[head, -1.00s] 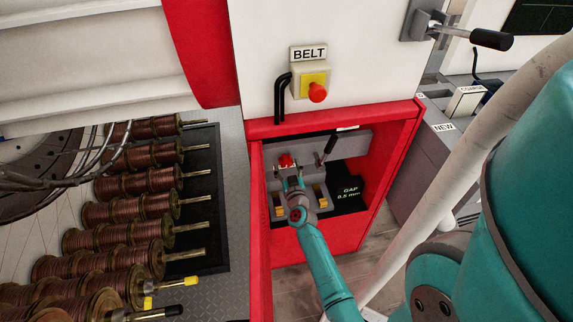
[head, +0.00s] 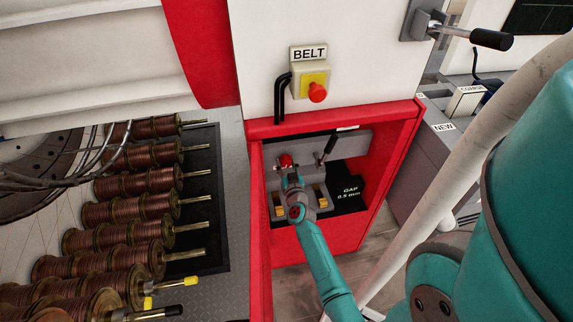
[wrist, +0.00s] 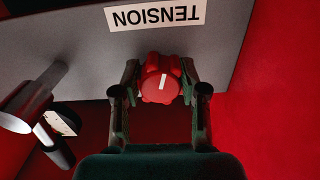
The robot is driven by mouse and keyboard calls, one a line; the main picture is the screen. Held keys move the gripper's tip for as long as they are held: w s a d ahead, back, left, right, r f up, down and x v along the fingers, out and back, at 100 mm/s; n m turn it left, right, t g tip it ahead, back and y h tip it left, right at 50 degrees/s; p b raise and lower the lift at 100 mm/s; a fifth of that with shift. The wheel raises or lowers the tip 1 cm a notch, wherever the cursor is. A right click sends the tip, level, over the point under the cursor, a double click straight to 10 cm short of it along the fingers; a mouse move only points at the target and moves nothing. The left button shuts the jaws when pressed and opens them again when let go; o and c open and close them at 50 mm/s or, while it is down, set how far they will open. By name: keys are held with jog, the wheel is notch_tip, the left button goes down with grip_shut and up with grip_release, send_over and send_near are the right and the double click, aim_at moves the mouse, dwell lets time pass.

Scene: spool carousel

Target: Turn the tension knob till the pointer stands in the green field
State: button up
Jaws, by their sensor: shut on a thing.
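The red tension knob (wrist: 152,88) sits between the fingers of my gripper (wrist: 160,92) in the wrist view, just below the upside-down TENSION label (wrist: 155,14). My gripper is shut on it, one finger on each side. The white line on the knob's face stands nearly upright in the picture, leaning slightly right. In the head view the knob (head: 286,160) shows red just beyond my gripper (head: 289,172), inside the red cabinet bay. I cannot make out a pointer or a green field in either view.
A dark GAP 0.5 mm plate (head: 348,194) lies to the right. The red bay walls (head: 385,185) enclose the space. Several copper spools (head: 130,210) stand left; the BELT switch (head: 313,84) is above.

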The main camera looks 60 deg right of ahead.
jog(key=shift+m, duration=1)
jog(key=o, duration=1.1)
jog(key=shift+o, duration=0.2)
jog(key=v, duration=1.2)
